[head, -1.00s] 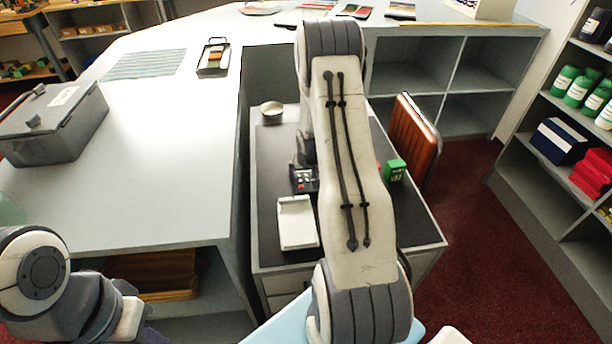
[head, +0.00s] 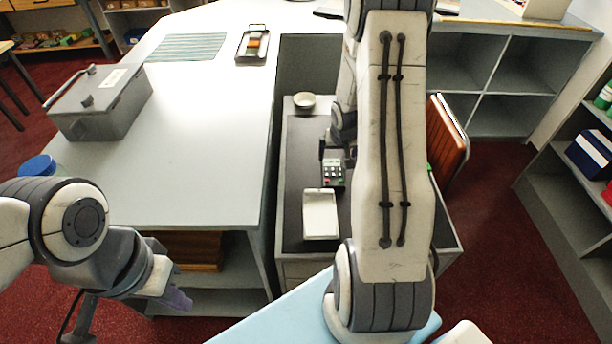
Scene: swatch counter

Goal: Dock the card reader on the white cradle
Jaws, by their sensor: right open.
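The card reader (head: 333,176), dark with a light keypad and a few red keys, is on the dark top of the low cabinet. The white cradle (head: 320,222) lies just in front of it, flat and empty. My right gripper (head: 335,156) is open at the back end of the card reader, with a dark finger showing on its left; my own arm hides part of it, and I cannot tell whether it touches the reader. My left gripper (head: 176,299) hangs low at the left, in front of the counter, away from both; its jaws are not clear.
A small bowl (head: 304,102) stands at the cabinet's back left. The long pale counter (head: 200,170) holds a grey lidded box (head: 100,105) and a small tray (head: 239,56). A brown folding panel (head: 447,140) stands right of the cabinet.

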